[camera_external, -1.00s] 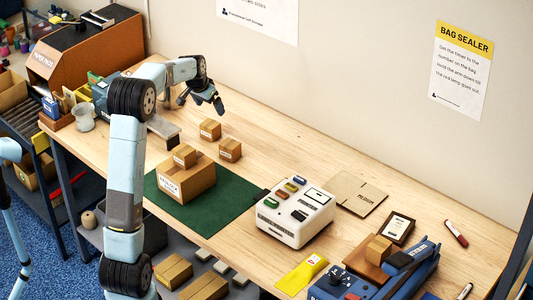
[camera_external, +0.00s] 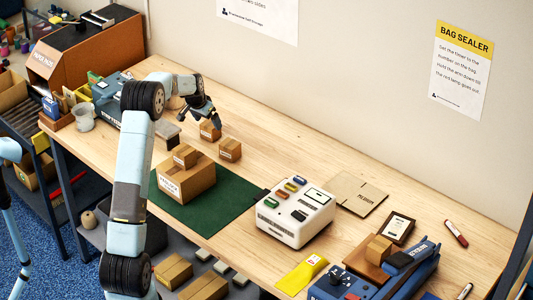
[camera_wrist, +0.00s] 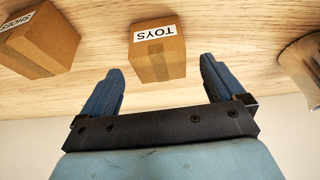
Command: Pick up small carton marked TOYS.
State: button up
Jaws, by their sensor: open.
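The small carton marked TOYS (camera_wrist: 158,56) is brown with a white label and sits on the wooden bench. In the external view it is the carton (camera_external: 208,132) farther back, partly hidden by my gripper (camera_external: 203,118). My gripper is open and empty. In the wrist view the carton lies between the lines of my gripper's two blue fingers (camera_wrist: 160,72), just beyond the tips, with gaps on both sides. I see no contact.
A second small carton, its label apparently SHOES (camera_wrist: 38,38), stands close by, also in the external view (camera_external: 230,150). A large carton (camera_external: 186,182) on the green mat (camera_external: 222,200) bears another small carton (camera_external: 185,155). A white device (camera_external: 297,215) stands to the right.

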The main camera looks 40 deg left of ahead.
aim_at(210, 124)
jog(key=shift+x, duration=3)
jog(key=shift+c, duration=0.3)
jog(key=c, duration=1)
jog(key=shift+r, duration=0.15)
